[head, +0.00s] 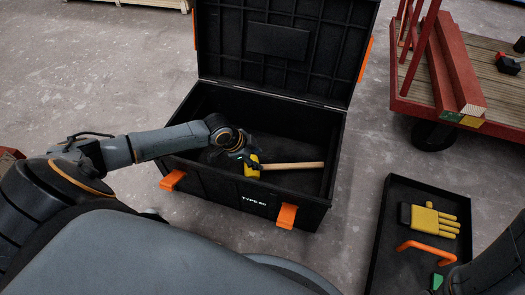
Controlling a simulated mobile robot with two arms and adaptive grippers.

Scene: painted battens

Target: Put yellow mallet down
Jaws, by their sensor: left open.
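The yellow mallet (291,165) has a yellow head and a pale wooden handle. It shows inside the open black toolbox (318,213), with its handle pointing right. My left gripper (246,158) is over the box, right at the mallet's head, and is open. Its dark fingers blend with the dark interior, so I cannot tell whether they touch the head. My right arm shows at the lower right edge, but its gripper cannot be made out.
The toolbox lid (283,42) stands open at the back; orange latches hang at the front. A black tray (395,190) at right holds a yellow glove (433,220) and an orange handle-like item (426,249). A red cart (470,113) with red battens (450,60) stands behind it.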

